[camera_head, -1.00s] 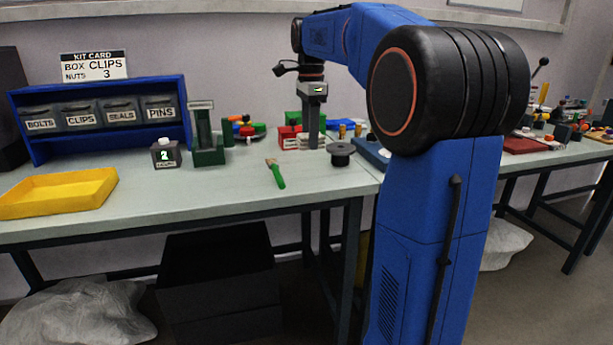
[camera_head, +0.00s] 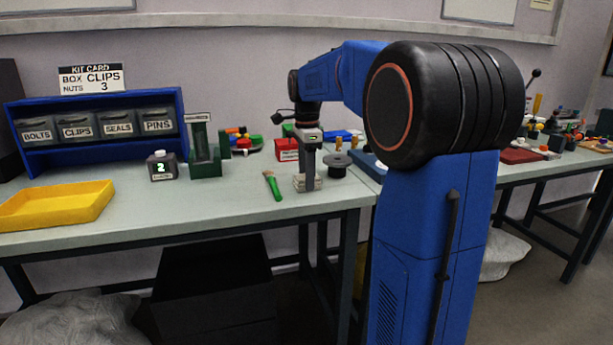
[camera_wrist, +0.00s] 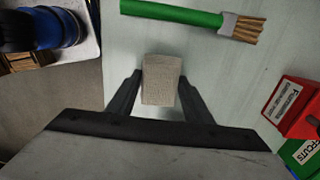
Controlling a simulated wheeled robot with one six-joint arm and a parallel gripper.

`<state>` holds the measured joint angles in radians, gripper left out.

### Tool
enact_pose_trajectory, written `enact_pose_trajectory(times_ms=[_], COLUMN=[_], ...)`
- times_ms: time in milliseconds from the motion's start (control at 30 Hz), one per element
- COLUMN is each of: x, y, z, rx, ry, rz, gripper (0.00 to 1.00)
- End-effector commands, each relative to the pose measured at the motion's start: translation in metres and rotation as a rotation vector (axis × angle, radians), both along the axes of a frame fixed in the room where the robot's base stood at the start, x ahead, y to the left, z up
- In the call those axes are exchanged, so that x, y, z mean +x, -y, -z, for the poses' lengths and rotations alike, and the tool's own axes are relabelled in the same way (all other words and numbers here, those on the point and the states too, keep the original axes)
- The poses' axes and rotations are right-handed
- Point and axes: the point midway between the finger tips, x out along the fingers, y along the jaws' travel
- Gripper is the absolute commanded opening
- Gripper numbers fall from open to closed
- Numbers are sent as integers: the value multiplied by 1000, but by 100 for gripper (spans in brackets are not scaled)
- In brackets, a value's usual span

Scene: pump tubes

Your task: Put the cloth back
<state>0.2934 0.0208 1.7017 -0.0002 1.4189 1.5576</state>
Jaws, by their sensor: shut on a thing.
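The cloth (camera_wrist: 161,82) is a small beige-grey folded block between my gripper's fingers in the wrist view. In the head view the cloth (camera_head: 307,184) shows low at the fingertips, near the front edge of the bench. My gripper (camera_head: 307,176) points down and is shut on the cloth; it also shows in the wrist view (camera_wrist: 160,92). I cannot tell whether the cloth touches the bench top. A green-handled brush (camera_head: 273,187) lies just left of it.
A red box (camera_head: 287,149) stands behind my gripper, and a dark spool (camera_head: 337,162) stands to its right. A yellow tray (camera_head: 58,206), a blue bin rack (camera_head: 97,128) and a small counter (camera_head: 162,166) are at the left. The bench between tray and brush is clear.

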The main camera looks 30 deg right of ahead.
Motion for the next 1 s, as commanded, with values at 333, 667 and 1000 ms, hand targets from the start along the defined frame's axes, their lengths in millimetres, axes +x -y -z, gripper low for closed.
enact_pose_trajectory(times_ms=[333,667,1000], x=[0,0,1], y=[0,0,0], z=[2,-6,-67], rx=[0,0,-1], ry=[0,1,3], rz=[0,0,0], gripper=[65,65,65])
